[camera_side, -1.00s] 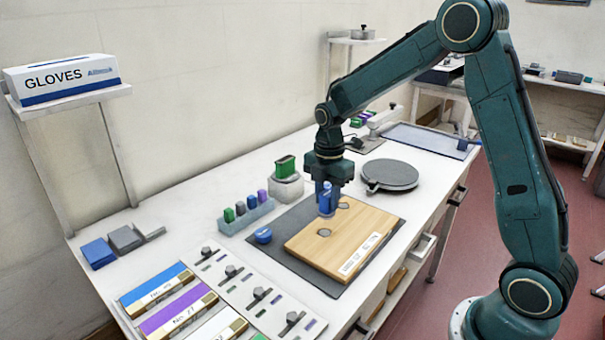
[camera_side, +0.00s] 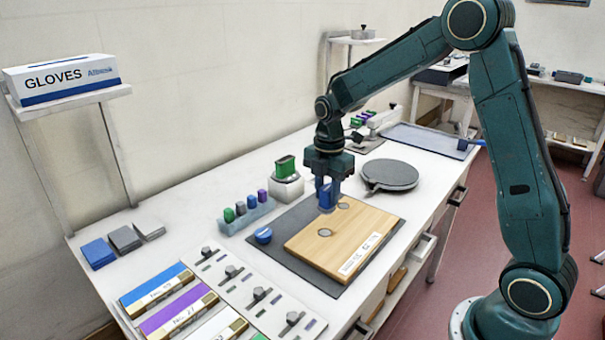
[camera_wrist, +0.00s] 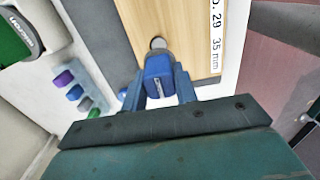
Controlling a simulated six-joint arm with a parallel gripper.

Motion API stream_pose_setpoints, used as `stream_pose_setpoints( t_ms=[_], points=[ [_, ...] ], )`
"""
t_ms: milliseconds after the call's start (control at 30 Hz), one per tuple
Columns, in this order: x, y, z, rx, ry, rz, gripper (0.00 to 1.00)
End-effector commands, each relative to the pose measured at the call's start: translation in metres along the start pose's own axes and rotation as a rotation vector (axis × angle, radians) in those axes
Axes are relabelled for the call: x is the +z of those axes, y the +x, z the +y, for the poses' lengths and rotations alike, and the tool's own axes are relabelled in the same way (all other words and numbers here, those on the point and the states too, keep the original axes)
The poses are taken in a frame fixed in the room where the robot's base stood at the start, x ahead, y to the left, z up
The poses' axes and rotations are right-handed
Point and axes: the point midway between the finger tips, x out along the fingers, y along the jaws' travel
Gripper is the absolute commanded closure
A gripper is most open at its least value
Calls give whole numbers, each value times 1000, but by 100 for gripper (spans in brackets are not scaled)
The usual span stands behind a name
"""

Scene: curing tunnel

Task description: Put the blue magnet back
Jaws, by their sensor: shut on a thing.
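The blue magnet (camera_side: 325,196) is a blue block at the far part of a wooden board (camera_side: 340,245). In the wrist view the blue magnet (camera_wrist: 158,75) shows a pale label, with a finger on each side. My gripper (camera_side: 327,190) points down and is shut on it; the fingers also show in the wrist view (camera_wrist: 160,88). I cannot tell whether the magnet touches the board.
The board lies on a dark mat (camera_side: 290,222) with a blue round thing (camera_side: 263,235) on it. A rack (camera_side: 245,218) of coloured pieces stands left. A dark round plate (camera_side: 389,175) is right of my gripper. Labelled boxes (camera_side: 180,312) lie in front.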

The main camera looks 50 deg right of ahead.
Motion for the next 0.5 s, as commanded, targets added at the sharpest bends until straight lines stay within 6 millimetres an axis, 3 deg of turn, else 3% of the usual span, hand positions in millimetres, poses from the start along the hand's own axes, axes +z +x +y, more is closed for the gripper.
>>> stream_pose_setpoints(
  t_ms=[267,500],
  points=[
    [9,-10,17,2,2,-1,99],
    [28,-30,46,3,2,-1,99]
  ],
)
